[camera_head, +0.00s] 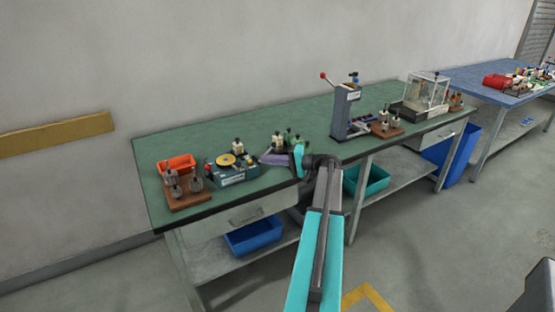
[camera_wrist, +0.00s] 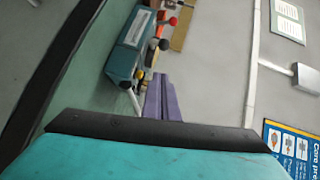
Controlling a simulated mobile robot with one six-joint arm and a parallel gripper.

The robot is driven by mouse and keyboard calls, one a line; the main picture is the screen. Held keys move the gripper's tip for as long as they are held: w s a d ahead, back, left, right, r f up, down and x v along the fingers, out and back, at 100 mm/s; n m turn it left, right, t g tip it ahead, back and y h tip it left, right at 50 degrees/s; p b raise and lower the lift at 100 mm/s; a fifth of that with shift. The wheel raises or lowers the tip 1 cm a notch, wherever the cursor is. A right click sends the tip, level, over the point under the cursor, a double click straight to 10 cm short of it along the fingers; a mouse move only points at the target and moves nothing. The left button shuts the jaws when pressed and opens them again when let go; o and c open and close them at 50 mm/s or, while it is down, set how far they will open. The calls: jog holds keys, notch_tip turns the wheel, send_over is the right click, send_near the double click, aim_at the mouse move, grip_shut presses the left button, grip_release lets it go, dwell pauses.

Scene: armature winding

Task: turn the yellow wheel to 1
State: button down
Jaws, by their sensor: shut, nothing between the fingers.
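The yellow wheel (camera_head: 226,159) lies on top of a small teal winding box (camera_head: 234,177) on the green bench, left of centre in the head view. The same box (camera_wrist: 128,48) shows in the wrist view, turned on its side, with small knobs along its edge; I cannot clearly pick out the wheel there, nor read its number in either view. My gripper (camera_head: 266,158) is just right of the box in the head view and apart from the wheel. In the wrist view its purple fingers (camera_wrist: 160,90) are together and empty, pointing past the box's near end.
An orange bin (camera_head: 176,164) and a brown block with metal parts (camera_head: 187,193) stand left of the box. Small parts (camera_head: 279,142) stand close behind my gripper. A grey press (camera_head: 343,112) stands farther right. Bare green bench top lies between.

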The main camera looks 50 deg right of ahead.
jog(key=w+a+f+p, duration=0.1)
jog(key=w+a+p, duration=0.1)
jog(key=w+a, duration=0.2)
jog(key=shift+w+a+f, duration=0.15)
jog(key=shift+w+a, duration=0.25)
jog(key=shift+w, duration=0.1)
